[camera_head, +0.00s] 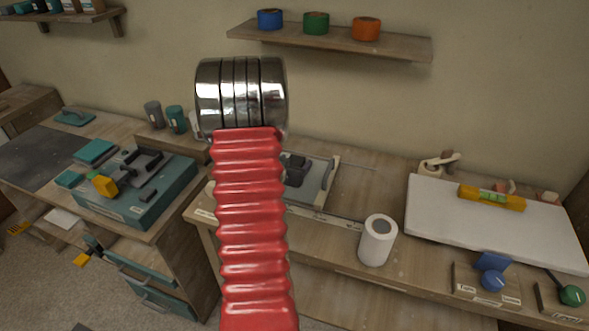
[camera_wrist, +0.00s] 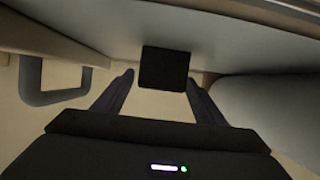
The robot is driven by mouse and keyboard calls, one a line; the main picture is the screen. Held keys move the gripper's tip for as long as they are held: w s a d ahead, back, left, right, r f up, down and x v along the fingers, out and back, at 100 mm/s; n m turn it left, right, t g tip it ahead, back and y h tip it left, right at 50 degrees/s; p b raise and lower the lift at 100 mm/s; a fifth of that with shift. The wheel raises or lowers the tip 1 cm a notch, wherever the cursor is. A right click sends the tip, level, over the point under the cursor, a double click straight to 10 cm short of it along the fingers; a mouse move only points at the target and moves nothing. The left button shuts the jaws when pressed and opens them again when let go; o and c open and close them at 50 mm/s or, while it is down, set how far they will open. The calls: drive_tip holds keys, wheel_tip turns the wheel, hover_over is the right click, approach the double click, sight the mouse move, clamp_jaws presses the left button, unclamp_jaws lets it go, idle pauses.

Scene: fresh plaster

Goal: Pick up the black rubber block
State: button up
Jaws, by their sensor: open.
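The black rubber block (camera_wrist: 164,68) shows in the wrist view as a dark square just ahead of and between my fingertips. My gripper (camera_wrist: 160,80) is open, with one finger on each side of the block. A small gap shows at the left fingertip; the right fingertip looks very close to the block, and I cannot tell if it touches. In the head view my red arm covers much of the middle. A dark shape (camera_head: 295,168) shows beside it over a grey tray (camera_head: 312,193); I cannot tell whether it is my gripper or the block.
A grey handle (camera_wrist: 58,85) stands left of my fingers in the wrist view. In the head view, a white cylinder (camera_head: 377,240) and a white slab (camera_head: 480,228) with a yellow level (camera_head: 491,198) are to the right. A teal case (camera_head: 148,206) is at left.

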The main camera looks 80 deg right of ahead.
sight(294, 162)
drive_tip(key=shift+c, duration=0.2)
drive_tip(key=c, duration=1.2)
drive_tip(key=shift+r, duration=0.1)
drive_tip(key=shift+c, duration=0.2)
drive_tip(key=shift+r, duration=4.9)
